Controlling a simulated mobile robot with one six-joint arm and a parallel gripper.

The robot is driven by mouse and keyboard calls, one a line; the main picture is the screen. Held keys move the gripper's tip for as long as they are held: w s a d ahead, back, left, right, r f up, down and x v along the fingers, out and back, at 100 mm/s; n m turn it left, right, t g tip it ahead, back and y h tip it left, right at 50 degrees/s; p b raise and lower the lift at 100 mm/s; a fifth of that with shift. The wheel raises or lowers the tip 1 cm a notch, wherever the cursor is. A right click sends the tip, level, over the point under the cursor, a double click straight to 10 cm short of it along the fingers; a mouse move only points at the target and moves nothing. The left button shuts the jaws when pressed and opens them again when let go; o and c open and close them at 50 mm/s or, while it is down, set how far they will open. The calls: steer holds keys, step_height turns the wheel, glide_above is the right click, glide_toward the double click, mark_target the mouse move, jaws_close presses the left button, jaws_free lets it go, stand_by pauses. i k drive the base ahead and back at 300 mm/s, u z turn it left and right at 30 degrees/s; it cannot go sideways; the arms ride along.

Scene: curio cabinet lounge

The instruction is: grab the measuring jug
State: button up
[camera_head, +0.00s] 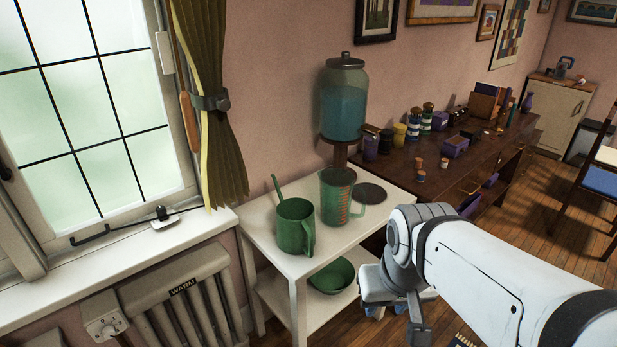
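The measuring jug (335,199) is clear green with red graduation marks and a handle on its right side. It stands upright on the top of a small white table (283,258). An opaque green pitcher (292,232) with a stick-like handle standing out of it is just left of the jug. My gripper (397,316) is in front of the table's right side, lower in the picture than the jug and apart from it. My arm comes in from the right. The finger gap does not show clearly, and I see nothing held.
A dark round disc (370,193) lies behind the jug. A green bowl (332,276) sits on the lower shelf. A glass drinks dispenser (344,103) stands behind, beside a cluttered dark desk (403,166). A radiator (182,292) and windowsill are left. Open wooden floor lies right.

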mark_target(343, 201)
steer(key=z, duration=0.05)
steer(key=i, duration=1)
steer(key=u, duration=0.05)
